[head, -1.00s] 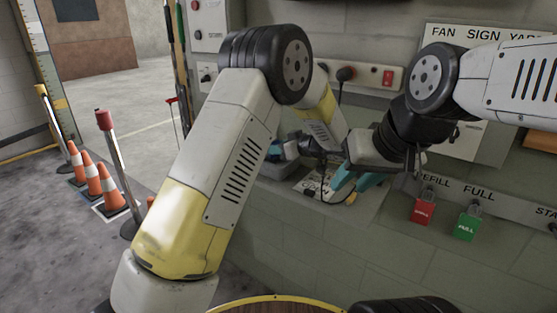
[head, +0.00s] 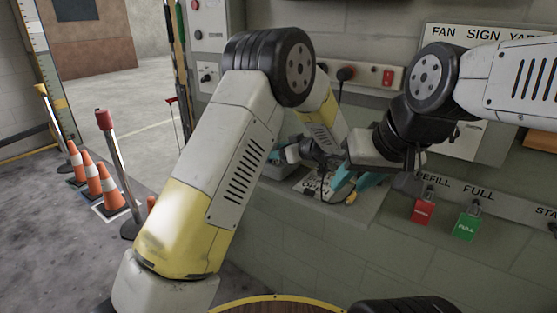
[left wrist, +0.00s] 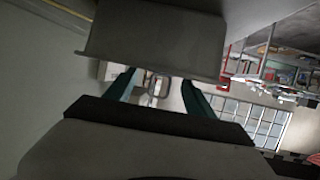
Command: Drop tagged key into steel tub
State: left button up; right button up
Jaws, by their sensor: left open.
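A red tag (head: 424,211) and a green tag (head: 466,227) hang on the wall at the right of the head view; I cannot tell whether either carries a key. I cannot pick out the steel tub for certain. My right gripper (head: 354,184) points down over the wall ledge, its teal fingers showing with a small yellow thing at their tips; its grip is unclear. My left gripper is mostly hidden behind its own arm in the head view. In the left wrist view, its teal fingers (left wrist: 158,90) stand apart, with a small pale-framed shape seen between them.
A ledge (head: 376,206) with a printed card runs along the wall below both grippers. A socket panel (head: 362,76) is above. Orange cones (head: 111,187) and a red-topped post (head: 117,158) stand on the floor at the left. A yellow-rimmed round top (head: 275,301) is at the front.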

pick_arm(q)
jog(key=v, duration=0.7)
jog(key=shift+s+d, duration=0.1)
jog(key=shift+s, duration=0.05)
jog(key=s+a+r+m+g+h, duration=0.1)
jog(key=s+a+r+g+h, duration=0.15)
jog(key=s+a, duration=0.4)
jog(key=s+a+r+m+g+h, duration=0.1)
jog(key=s+a+r+m+g, duration=0.2)
jog(key=a, duration=0.7)
jog(key=s+a+r+m+t+h, duration=0.1)
jog(key=s+h, duration=0.3)
jog(key=s, duration=0.6)
jog(key=s+a+r+m+t+h, duration=0.1)
jog(key=s+m+h, duration=0.3)
jog(key=s, duration=0.7)
jog(key=shift+a+r+m, duration=0.3)
jog(key=shift+a+r, duration=0.25)
jog(key=shift+r, duration=0.25)
jog(key=shift+w+d+h, duration=0.1)
jog(key=shift+h, duration=0.15)
